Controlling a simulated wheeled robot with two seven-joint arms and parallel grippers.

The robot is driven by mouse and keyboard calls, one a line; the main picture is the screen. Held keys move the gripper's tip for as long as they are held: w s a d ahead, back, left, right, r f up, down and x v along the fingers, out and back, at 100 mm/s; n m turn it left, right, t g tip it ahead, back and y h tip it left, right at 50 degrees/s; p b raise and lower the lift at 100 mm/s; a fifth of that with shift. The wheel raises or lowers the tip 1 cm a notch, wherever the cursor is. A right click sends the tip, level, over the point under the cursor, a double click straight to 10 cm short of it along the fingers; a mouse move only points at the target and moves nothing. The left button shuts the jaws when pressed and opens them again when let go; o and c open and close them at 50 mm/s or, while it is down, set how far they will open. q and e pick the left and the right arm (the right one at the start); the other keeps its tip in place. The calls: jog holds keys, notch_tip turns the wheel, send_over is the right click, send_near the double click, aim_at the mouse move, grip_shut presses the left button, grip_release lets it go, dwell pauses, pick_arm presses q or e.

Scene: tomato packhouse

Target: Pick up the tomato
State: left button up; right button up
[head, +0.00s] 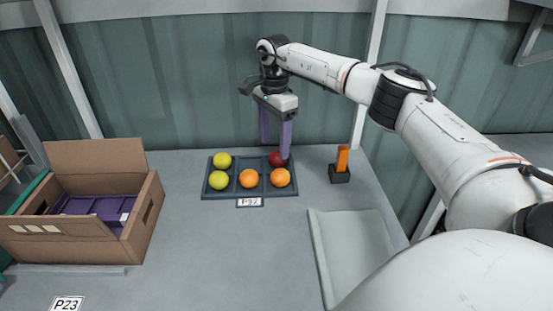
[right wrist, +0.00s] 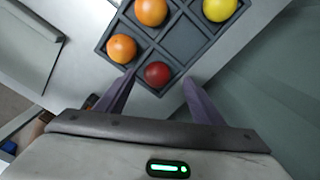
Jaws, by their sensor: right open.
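A red tomato (head: 277,158) sits in the back right compartment of a dark tray (head: 232,195) on the table. In the right wrist view the red tomato (right wrist: 157,74) appears between the two finger lines, just ahead of the fingertips. My right gripper (head: 275,147) is open with purple fingers pointing down over the back right of the tray. One finger partly covers the red tomato in the head view. Two orange tomatoes (head: 280,177) and two yellow ones (head: 218,180) sit in other compartments. The back middle compartment is empty. My left gripper is not in view.
An open cardboard box (head: 140,229) with purple crates (head: 92,206) inside stands at the left. A small dark holder (head: 340,175) with an orange item stands right of the tray. A pale shallow tray (head: 352,250) lies at front right. The table's middle front is clear.

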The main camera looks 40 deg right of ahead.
aim_at(276, 153)
jog(key=f, duration=0.4)
jog(key=shift+s+d+f, duration=0.1)
jog(key=shift+s+f, duration=0.05)
jog(key=shift+s, duration=0.1)
jog(key=shift+c, duration=0.5)
jog(key=c, duration=0.8)
jog(key=shift+o, duration=0.2)
